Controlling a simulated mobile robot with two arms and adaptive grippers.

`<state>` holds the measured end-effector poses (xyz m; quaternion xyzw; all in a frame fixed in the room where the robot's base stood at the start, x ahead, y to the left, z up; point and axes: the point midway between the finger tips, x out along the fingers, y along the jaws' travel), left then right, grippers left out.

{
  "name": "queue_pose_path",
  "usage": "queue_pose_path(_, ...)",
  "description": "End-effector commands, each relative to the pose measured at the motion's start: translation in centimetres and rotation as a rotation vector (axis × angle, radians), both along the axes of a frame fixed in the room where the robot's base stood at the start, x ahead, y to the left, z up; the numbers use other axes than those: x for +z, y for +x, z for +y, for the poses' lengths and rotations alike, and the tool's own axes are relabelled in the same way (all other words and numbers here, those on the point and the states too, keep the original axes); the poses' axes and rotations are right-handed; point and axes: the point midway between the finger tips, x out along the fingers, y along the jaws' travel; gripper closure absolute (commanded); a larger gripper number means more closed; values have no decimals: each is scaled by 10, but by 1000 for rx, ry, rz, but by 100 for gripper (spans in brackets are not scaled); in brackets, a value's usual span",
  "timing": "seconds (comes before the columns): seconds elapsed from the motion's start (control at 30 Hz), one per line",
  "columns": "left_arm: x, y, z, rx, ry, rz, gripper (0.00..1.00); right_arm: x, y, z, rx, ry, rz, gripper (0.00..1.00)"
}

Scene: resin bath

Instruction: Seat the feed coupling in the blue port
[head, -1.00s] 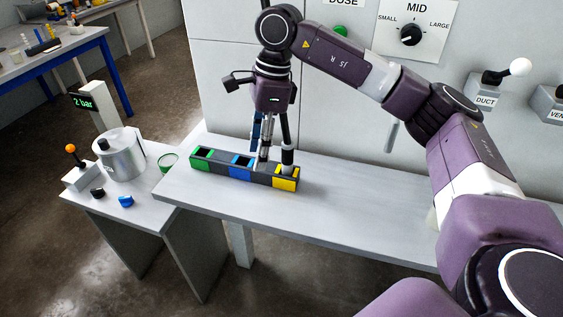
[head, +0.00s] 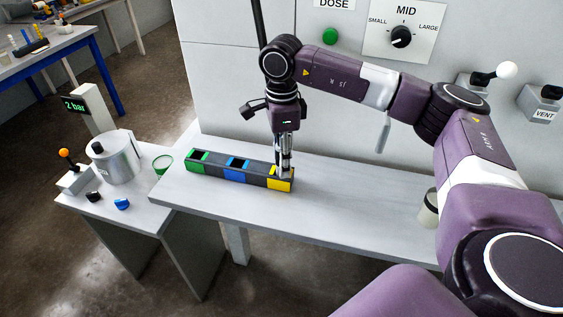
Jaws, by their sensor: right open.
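A dark block with coloured ports (head: 258,179) lies along the bench. Its green port (head: 195,167) is at the left, its blue port (head: 235,175) in the middle, its yellow port (head: 280,184) at the right. The blue port's dark opening shows nothing in it. My right gripper (head: 284,168) points down over the yellow port, open, its fingers seen nearly edge-on. A pale piece shows at the fingertips by the yellow port. I cannot tell whether it is the feed coupling or a fingertip. A dark line (head: 258,22) hangs behind my right wrist. My left gripper is out of view.
The bench (head: 340,215) is clear right of the block, up to a pale cup (head: 428,208). A lower side table at left holds a metal pot (head: 118,160), an orange-knobbed lever (head: 64,154), a green ring (head: 162,164) and small caps. A wall panel stands behind.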

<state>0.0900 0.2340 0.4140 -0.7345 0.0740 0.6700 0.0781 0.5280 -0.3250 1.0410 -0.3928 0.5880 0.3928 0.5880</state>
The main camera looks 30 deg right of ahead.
Motion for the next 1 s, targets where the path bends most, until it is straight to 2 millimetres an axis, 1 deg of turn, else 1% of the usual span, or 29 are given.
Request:
queue_pose_path(0.13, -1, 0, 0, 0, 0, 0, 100, 0, 0, 0, 0, 0, 0, 59)
queue_pose_path(0.17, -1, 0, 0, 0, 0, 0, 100, 0, 0, 0, 0, 0, 0, 61)
queue_pose_path(0.5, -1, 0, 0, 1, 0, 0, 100, 0, 0, 0, 0, 0, 0, 99)
queue_pose_path(0.53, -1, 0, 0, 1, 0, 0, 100, 0, 0, 0, 0, 0, 0, 100)
queue_pose_path(0.83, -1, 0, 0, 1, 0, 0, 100, 1, 0, 0, 0, 1, -1, 100)
queue_pose_path(1.0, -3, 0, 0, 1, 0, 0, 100, 9, 1, 0, 0, 1, -3, 100)
